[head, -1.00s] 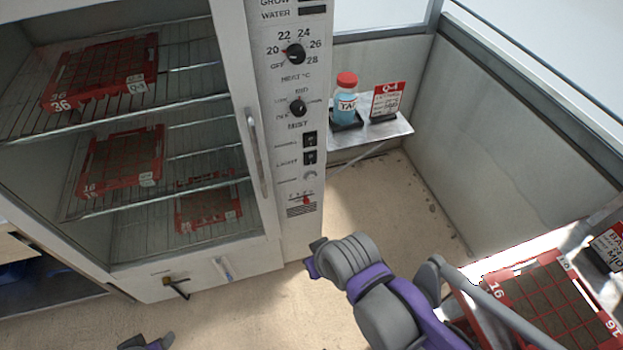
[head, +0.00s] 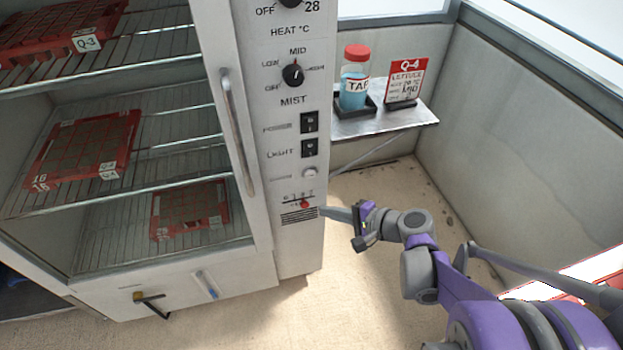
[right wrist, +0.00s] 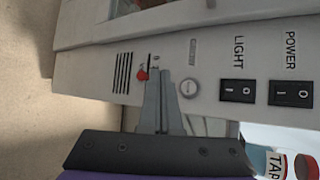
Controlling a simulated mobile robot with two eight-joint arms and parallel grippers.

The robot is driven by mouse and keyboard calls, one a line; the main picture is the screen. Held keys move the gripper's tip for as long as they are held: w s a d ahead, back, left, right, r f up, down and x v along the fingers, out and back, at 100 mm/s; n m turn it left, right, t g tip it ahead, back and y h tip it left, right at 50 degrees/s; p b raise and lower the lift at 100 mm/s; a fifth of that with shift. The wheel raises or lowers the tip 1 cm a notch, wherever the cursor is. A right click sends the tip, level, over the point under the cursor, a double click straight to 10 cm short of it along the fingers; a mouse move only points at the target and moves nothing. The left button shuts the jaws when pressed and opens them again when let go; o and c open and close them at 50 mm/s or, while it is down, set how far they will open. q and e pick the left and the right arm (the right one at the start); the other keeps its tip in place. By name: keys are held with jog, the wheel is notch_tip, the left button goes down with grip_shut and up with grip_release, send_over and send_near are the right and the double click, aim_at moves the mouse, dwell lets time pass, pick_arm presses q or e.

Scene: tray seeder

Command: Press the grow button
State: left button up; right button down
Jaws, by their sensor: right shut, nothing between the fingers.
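The control panel on the cabinet's front post carries a small round whitish button (head: 310,172), below the light switch (head: 310,148) and above a red slider knob (head: 304,204). Its label is too small to read. The round button also shows in the right wrist view (right wrist: 189,89). My right gripper (head: 328,212) is shut and empty, its fingertips close to the panel at about the slider's height. In the right wrist view the fingertips (right wrist: 165,74) lie between the slider knob and the round button. I cannot tell whether they touch the panel. My left gripper is not in view.
The cabinet's shelves hold red seed trays (head: 85,150). A door handle (head: 237,135) stands out left of the panel. A side shelf (head: 385,122) holds a bottle (head: 354,85) and a lettuce card (head: 406,78). The floor in front is clear.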

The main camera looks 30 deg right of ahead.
dwell(0.4)
jog(key=b, duration=0.1)
send_near(308, 179)
jog(key=w+a+f, duration=0.2)
jog(key=a+f, duration=0.1)
jog(key=shift+w+r, duration=0.2)
jog(key=shift+w, duration=0.6)
dwell(1.4)
jog(key=shift+w+d, duration=0.1)
jog(key=shift+w, duration=0.3)
jog(key=shift+w+d, duration=0.1)
jog(key=shift+w, duration=0.35)
dwell(0.6)
jog(key=shift+s, duration=0.1)
jog(key=shift+s+a, duration=0.2)
jog(key=shift+s, duration=0.6)
